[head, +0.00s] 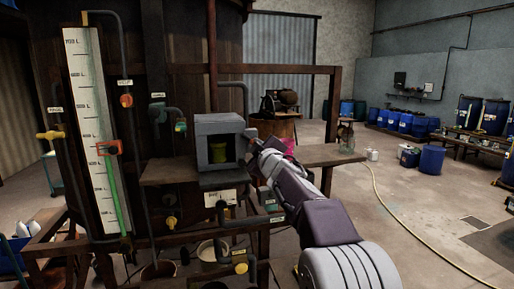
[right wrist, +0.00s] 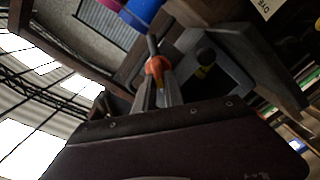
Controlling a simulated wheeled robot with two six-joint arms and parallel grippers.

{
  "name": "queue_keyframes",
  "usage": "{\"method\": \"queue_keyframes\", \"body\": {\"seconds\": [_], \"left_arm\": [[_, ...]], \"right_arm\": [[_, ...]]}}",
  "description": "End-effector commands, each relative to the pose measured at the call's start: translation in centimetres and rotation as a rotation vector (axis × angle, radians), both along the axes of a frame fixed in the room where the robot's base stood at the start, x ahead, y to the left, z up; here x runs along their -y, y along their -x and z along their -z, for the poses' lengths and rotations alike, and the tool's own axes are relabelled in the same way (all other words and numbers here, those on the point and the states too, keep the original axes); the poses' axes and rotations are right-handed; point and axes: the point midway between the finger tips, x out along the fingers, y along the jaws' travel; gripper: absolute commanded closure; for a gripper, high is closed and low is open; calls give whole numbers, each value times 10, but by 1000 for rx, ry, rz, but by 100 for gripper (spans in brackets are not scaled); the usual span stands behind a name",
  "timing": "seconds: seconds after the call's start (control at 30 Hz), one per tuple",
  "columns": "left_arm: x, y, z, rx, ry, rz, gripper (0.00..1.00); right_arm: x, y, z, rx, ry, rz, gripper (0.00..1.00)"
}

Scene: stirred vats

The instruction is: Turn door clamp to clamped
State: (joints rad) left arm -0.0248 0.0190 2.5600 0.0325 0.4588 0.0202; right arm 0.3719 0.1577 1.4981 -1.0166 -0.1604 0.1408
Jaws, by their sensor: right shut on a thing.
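A grey box (head: 217,124) with an open front stands on a wooden shelf, with a yellow-green cup (head: 217,150) inside. My right gripper (head: 252,137) is at the box's right side, and my arm hides part of that side. In the right wrist view, my right gripper (right wrist: 159,82) is shut on an orange knob (right wrist: 154,66) with a dark bar (right wrist: 152,44) beyond it. This looks like the door clamp's handle; whether it is clamped cannot be told. My left gripper is not in view.
A tall level gauge (head: 89,110) with a red marker and pipes with coloured valves stand left of the box. Buckets (head: 212,250) sit below the shelf. Open floor lies to the right, crossed by a yellow hose (head: 400,222).

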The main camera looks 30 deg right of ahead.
Motion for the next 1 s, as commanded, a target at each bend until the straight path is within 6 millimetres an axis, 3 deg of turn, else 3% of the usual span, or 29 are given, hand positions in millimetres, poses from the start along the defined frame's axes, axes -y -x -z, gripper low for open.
{"method": "queue_keyframes", "body": {"seconds": [0.5, 1.0], "left_arm": [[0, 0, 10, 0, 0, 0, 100], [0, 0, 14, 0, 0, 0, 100]], "right_arm": [[-2, 0, 5, -108, 449, 2, 100], [-2, 0, 6, -162, 674, 2, 100]]}}
